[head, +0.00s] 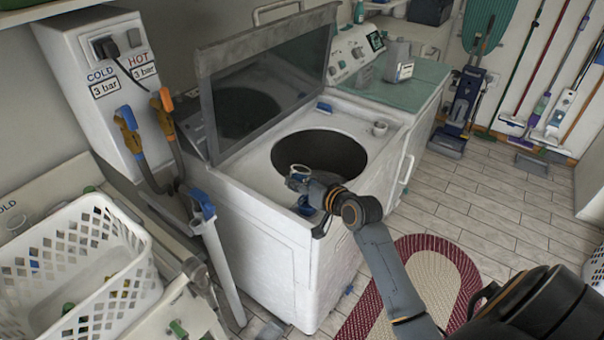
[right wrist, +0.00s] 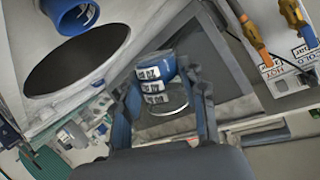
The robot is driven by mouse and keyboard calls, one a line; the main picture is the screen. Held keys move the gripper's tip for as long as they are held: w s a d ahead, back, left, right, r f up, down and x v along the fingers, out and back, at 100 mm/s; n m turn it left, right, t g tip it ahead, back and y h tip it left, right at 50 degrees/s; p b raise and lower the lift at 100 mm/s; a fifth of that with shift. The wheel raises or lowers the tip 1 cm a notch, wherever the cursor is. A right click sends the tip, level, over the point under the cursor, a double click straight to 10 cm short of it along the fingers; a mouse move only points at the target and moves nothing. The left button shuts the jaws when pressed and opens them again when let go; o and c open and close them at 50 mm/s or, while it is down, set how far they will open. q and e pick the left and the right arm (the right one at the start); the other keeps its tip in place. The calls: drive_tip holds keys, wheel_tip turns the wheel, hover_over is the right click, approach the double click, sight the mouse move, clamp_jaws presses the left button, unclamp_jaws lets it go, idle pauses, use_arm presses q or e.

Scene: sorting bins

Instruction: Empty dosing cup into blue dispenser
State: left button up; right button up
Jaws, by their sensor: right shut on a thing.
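My right gripper (head: 300,182) is above the near side of the top-loading washer and is shut on the dosing cup (head: 301,170). My left gripper is not in view.
The washer's lid (head: 265,90) stands open behind its dark drum opening (head: 320,153). A small pale cup (head: 380,128) stands on the washer's right side. Hoses with taps (head: 165,105) and a white basket (head: 75,265) are left. A red-and-white rug (head: 425,280) lies on the floor.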

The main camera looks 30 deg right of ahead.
drive_tip(key=shift+f, duration=0.5)
drive_tip(key=shift+a+f+m+g+y+p, duration=0.1)
drive_tip(key=shift+f+m+g+y+p, duration=0.15)
drive_tip(key=shift+m+g+p, duration=0.2)
drive_tip(key=shift+f+m+y, duration=0.55)
drive_tip(key=shift+f+m, duration=0.1)
drive_tip(key=shift+f, duration=0.15)
drive_tip(key=shift+f+m+g+p, duration=0.25)
drive_tip(key=shift+m+p, duration=0.05)
drive_tip(key=shift+p, duration=0.2)
drive_tip(key=shift+f, duration=0.1)
drive_tip(key=shift+f+y, duration=0.15)
drive_tip(key=shift+y, duration=0.15)
drive_tip(key=shift+f, duration=0.1)
drive_tip(key=shift+f+m, duration=0.1)
drive_tip(key=shift+m, duration=0.2)
